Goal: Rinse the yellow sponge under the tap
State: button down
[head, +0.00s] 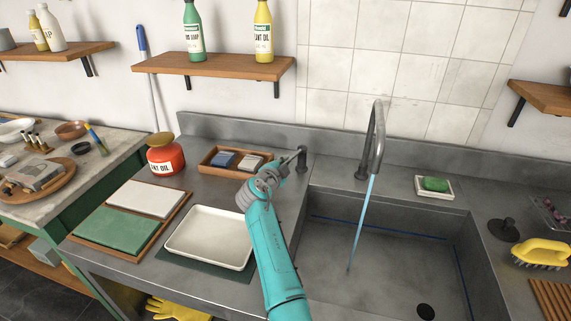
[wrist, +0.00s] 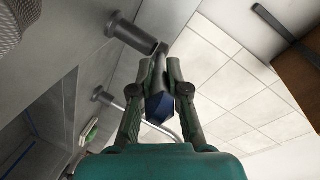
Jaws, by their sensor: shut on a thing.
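A tall curved tap (head: 377,135) stands behind the sink (head: 400,262), and a thin blue stream of water (head: 362,222) falls from its spout into the basin. My gripper (head: 285,163) is to the left of the tap, at a short lever post (head: 301,158). In the wrist view my gripper (wrist: 160,80) is closed around a dark lever with a blue end (wrist: 158,106), beside the grey post (wrist: 135,35). I cannot make out a yellow sponge in either view.
A wooden tray (head: 208,168) with a blue and a beige block lies left of the lever. A white tray (head: 208,260) and red oil can (head: 165,158) stand on the counter.

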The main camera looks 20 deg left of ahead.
jog(key=c, duration=1.2)
grip_release()
jog(key=shift+f, duration=0.1)
jog(key=shift+o, duration=0.2)
jog(key=v, duration=1.2)
